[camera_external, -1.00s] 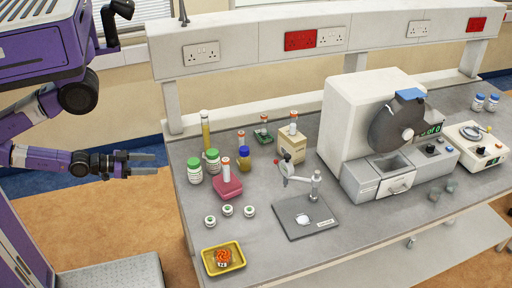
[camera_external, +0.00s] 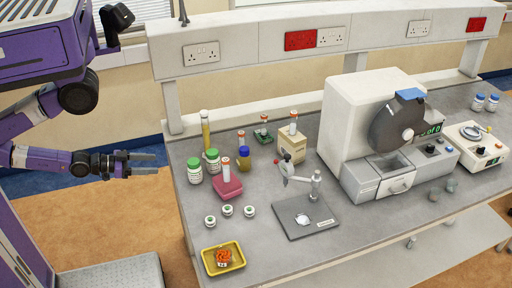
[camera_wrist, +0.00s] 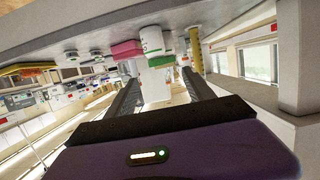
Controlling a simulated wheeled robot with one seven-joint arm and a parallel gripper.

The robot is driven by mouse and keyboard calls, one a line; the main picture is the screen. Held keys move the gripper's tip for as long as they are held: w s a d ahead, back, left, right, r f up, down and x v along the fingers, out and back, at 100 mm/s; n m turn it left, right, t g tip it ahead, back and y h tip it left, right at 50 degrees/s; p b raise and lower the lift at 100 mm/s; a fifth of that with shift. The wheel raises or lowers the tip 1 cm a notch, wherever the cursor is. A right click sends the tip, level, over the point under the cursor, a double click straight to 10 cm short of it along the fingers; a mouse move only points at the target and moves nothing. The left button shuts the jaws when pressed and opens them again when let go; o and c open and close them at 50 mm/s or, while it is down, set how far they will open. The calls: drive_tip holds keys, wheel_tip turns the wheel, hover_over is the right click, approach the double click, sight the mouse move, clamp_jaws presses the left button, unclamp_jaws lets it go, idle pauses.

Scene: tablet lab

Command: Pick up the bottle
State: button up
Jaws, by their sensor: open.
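Several bottles stand upright near the left edge of the bench. A white bottle with a green cap (camera_external: 194,173) is nearest my gripper, and a second green-capped white bottle (camera_external: 212,164) stands just behind it. A yellowish bottle with a blue cap (camera_external: 244,164) is to their right. I cannot tell which one the task means. My gripper (camera_external: 150,164) is open and empty, left of the bench, its fingers pointing right toward the green-capped bottles and apart from them. In the wrist view, which looks upside down, a white bottle (camera_wrist: 153,42) shows ahead, between and beyond the fingers.
A pink block (camera_external: 228,187) with a tube, a tall yellow cylinder (camera_external: 206,132), small vials (camera_external: 227,210) and a yellow tray (camera_external: 237,265) surround the bottles. A stand (camera_external: 300,216) and a large white machine (camera_external: 345,120) are further right. Open floor lies between my gripper and the bench.

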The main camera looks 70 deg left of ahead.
drive_tip(key=shift+w, duration=0.1)
drive_tip(key=shift+c, duration=0.2)
drive_tip(key=m+h+b, duration=0.1)
drive_tip(key=h+b, duration=0.2)
approach(244, 149)
drive_tip(key=shift+s+a+r, duration=0.15)
drive_tip(key=shift+s+a, duration=0.4)
drive_tip(key=shift+s+a+r, duration=0.15)
drive_tip(key=shift+s+a, duration=0.4)
drive_tip(key=shift+a, duration=0.05)
drive_tip(key=shift+w+d+r+m+g+h, duration=0.15)
drive_tip(key=shift+w+m+g+h, duration=0.15)
drive_tip(key=shift+m+g, duration=0.25)
drive_tip(key=shift+w+d+r+m+g+h, duration=0.15)
drive_tip(key=shift+w+m+g+h, duration=0.15)
drive_tip(key=shift+m, duration=0.45)
drive_tip(key=shift+w+f, duration=0.15)
drive_tip(key=shift+f, duration=0.05)
drive_tip(key=shift+g, duration=0.25)
drive_tip(key=p+x, duration=0.2)
drive_tip(key=x, duration=0.9)
drive_tip(key=shift+w+d+r+p, duration=0.1)
drive_tip(key=shift+w+p, duration=0.2)
drive_tip(key=shift+p, duration=0.1)
clamp_jaws()
